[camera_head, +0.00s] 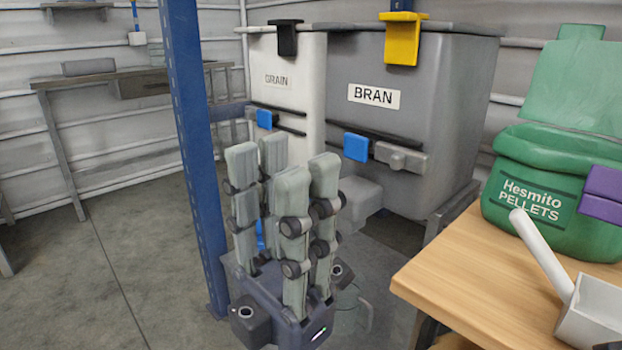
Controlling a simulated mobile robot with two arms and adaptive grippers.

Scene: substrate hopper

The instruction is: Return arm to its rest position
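My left gripper (283,165) is in the middle of the head view, its grey jointed fingers pointing up from a dark palm. The fingers are straight and stand apart, with nothing visible between them. It appears in front of the hoppers and left of the wooden table. The arm behind the palm is mostly hidden. My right gripper is not in view.
A blue post (190,150) stands just left of the gripper. Behind are a white hopper (285,95) and a grey BRAN hopper (420,130). A wooden table (480,285) at right bears a green pellet bag (550,235) and white scoop (595,312). Left floor is open.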

